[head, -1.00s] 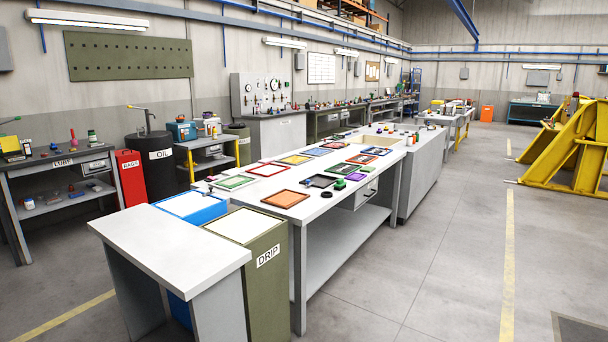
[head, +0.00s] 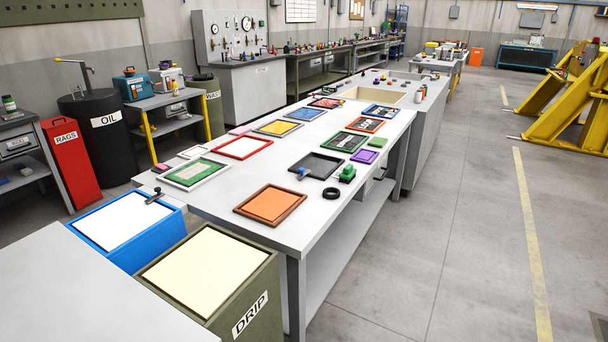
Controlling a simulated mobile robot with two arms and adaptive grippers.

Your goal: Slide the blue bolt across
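I cannot make out a blue bolt for certain. A small blue piece (head: 304,173) stands at the front edge of a black-framed tray (head: 318,163) on the long white workbench (head: 215,213); it is too small to tell whether it is a bolt. Neither of my grippers is in view.
Several coloured trays, such as an orange one (head: 270,204), lie on the workbench. A green item (head: 348,173) and a black ring (head: 332,193) are near its right edge. A blue bin (head: 130,262) and a green DRIP bin (head: 265,300) stand in front. The right floor is open.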

